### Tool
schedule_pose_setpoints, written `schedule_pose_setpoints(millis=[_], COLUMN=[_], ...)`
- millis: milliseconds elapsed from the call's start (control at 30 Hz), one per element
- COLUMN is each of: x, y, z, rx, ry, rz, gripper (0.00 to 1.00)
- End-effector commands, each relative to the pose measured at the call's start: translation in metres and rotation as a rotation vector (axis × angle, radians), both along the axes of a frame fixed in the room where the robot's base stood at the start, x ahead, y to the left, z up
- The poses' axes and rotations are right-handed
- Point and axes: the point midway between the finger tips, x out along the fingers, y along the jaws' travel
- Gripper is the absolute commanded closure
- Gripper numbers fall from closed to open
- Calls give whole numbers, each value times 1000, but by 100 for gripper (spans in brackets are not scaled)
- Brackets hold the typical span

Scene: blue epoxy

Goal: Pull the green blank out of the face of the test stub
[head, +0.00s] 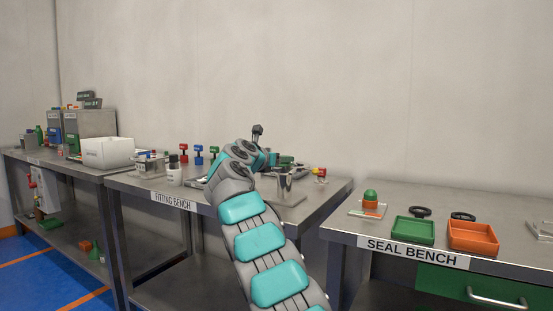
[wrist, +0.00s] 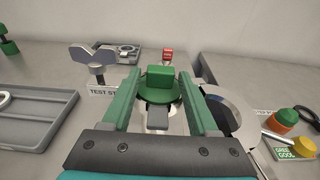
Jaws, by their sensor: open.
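In the wrist view the green blank (wrist: 160,77) shows as a green block on a round green disc, set on a metal part. A label beginning "TEST ST" (wrist: 101,91) stands just left of it, partly hidden by my left finger. My gripper (wrist: 158,90) has two long green fingers, spread to either side of the block. Gaps show between the block and both fingers, so it is not gripped. In the head view my gripper (head: 285,161) is over the right part of the fitting bench, and the blank cannot be told apart from the green fingers there.
In the wrist view a grey winged part (wrist: 95,56) stands left, a grey tray (wrist: 35,116) lies at far left, and a metal ring (wrist: 228,108) is close on the right. A red piece (wrist: 168,55) stands behind. The seal bench (head: 345,232) is to the right.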

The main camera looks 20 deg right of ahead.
Motion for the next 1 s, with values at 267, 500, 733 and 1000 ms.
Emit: schedule_pose_setpoints(millis=[267,500,733,1000], x=[13,17,17,17], y=[-16,-23,-23,-23], z=[-3,-5,-5,-5], rx=[2,1,1,1], ry=[0,1,1,1], rz=[1,-1,-1,-1], gripper=[40,40,40,64])
